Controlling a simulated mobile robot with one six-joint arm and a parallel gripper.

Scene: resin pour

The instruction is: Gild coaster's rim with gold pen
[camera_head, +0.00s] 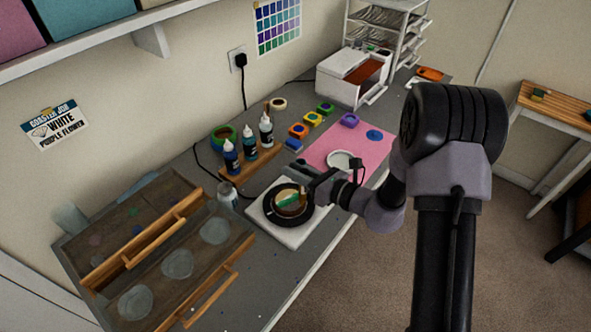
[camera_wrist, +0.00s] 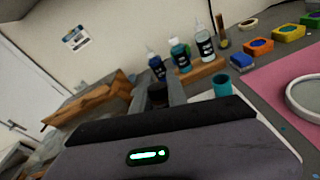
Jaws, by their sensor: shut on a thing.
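My gripper (camera_head: 312,190) reaches in from the right over a round black stand (camera_head: 270,215) on a white board (camera_head: 297,236). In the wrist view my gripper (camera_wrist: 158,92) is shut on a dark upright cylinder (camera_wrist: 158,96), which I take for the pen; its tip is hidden. A round coaster (camera_head: 290,209) with a tan face shows on the black stand, partly covered by a green piece (camera_head: 289,200) and by my gripper. I cannot tell whether the pen touches the rim.
Several dropper bottles (camera_head: 249,140) stand in a wooden rack behind the board. A pink mat (camera_head: 325,148) with a white round dish (camera_head: 342,160) lies to the right. A wooden-railed tray (camera_head: 150,240) with clear discs fills the left. A white box oven (camera_head: 345,85) stands farther back.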

